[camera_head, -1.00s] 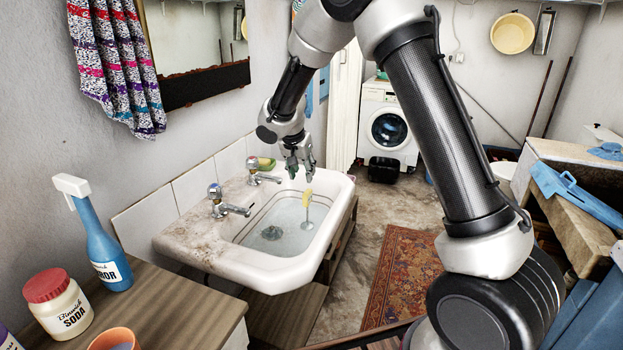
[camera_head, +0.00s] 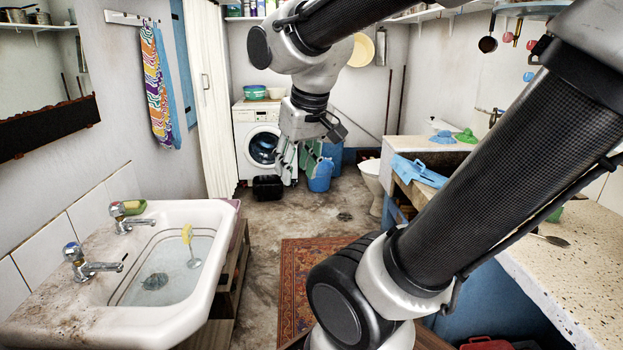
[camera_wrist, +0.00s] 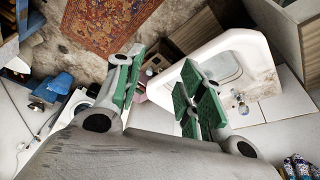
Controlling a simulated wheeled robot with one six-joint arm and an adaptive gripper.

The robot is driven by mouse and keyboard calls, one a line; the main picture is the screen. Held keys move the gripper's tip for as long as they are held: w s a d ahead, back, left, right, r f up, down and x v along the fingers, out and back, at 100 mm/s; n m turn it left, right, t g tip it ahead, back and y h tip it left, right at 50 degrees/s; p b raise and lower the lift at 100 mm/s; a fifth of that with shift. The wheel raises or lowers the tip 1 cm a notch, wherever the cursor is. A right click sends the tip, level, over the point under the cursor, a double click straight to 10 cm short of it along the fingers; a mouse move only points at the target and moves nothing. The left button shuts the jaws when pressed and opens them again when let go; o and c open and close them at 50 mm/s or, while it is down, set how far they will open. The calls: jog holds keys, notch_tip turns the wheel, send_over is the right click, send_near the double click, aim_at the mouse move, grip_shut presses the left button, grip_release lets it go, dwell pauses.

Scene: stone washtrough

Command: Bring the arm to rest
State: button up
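My gripper (camera_head: 300,165) hangs in the air near the middle of the body camera view, with the washing machine and blue bins far behind it. It points downward, well to the right of the sink and clear of it. In the wrist view my gripper (camera_wrist: 158,88) has its green-padded fingers spread wide apart with nothing between them. The white sink (camera_head: 208,300) stands at left with water in its basin; it also shows in the wrist view (camera_wrist: 250,50). A yellow-headed tool (camera_head: 187,234) with a thin stem is in the basin, apart from my gripper.
A stone counter (camera_head: 570,255) runs along the right, with a blue cloth (camera_head: 417,171) on the trough edge (camera_head: 450,190) beyond. A patterned rug (camera_head: 300,285) lies on the floor. A washing machine (camera_head: 240,150) stands at the back. The floor between sink and counter is largely open.

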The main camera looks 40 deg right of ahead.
jog(key=shift+n+y, duration=0.3)
jog(key=shift+n, duration=0.4)
jog(key=s, duration=0.2)
jog(key=s+f, duration=0.1)
jog(key=s, duration=0.2)
jog(key=shift+s+a, duration=0.2)
jog(key=shift+s, duration=0.05)
jog(key=shift+a, duration=0.1)
